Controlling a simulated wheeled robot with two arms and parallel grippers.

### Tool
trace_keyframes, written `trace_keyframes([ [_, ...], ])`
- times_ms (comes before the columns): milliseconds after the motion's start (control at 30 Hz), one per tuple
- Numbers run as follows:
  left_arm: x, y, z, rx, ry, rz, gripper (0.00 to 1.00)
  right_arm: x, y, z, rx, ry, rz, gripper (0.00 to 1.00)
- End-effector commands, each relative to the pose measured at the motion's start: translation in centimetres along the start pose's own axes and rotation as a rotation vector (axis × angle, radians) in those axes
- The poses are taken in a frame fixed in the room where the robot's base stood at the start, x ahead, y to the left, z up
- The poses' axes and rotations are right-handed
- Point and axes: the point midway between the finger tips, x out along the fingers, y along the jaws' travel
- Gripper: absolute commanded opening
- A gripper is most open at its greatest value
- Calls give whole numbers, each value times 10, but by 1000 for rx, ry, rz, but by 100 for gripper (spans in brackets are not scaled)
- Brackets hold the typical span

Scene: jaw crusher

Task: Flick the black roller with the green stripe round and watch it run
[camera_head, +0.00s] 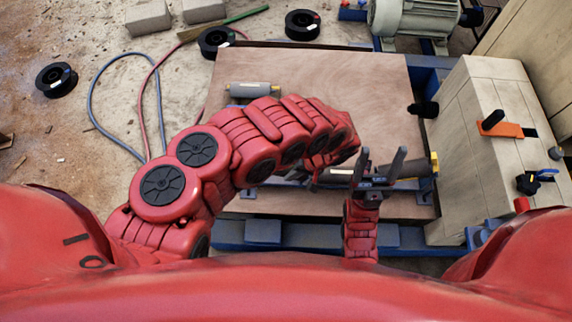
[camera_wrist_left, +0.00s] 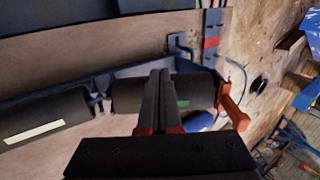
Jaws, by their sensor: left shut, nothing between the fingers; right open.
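The black roller with the green stripe (camera_wrist_left: 200,90) lies across the middle of the left wrist view, its stripe facing the camera just right of the fingers. My left gripper (camera_wrist_left: 160,74) is shut and empty, its fingers in front of this roller; whether they touch it I cannot tell. In the head view my red left arm covers most of the area around it. My right gripper (camera_head: 384,160) is open and empty, fingers pointing up the picture, in front of a dark roller (camera_head: 408,168) with a yellow end.
A second black roller (camera_wrist_left: 40,128) with a white stripe lies left in the wrist view. An orange-red bracket (camera_wrist_left: 234,102) stands at the striped roller's right end. A grey roller (camera_head: 252,90) lies on the wooden board (camera_head: 330,75).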

Motion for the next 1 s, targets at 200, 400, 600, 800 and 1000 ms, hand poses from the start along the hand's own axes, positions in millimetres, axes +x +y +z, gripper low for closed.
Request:
trace_keyframes([
  [200, 13, 1, 0, 0, 0, -1, 0, -10, 0, 2, 0, 0, 0, 66],
  [400, 12, 0, 0, 0, 0, 0, 0, -9, 0, 2, 0, 0, 0, 66],
  [600, 22, 7, -31, -9, 4, 6, 0, -37, -2, 6, 0, 0, 0, 66],
  [800, 26, 11, -100, -6, 9, 6, 0, -105, -5, 18, 0, 0, 0, 66],
  [1000, 18, 6, -134, -3, 7, 4, 0, -147, -7, 25, 0, 0, 0, 66],
])
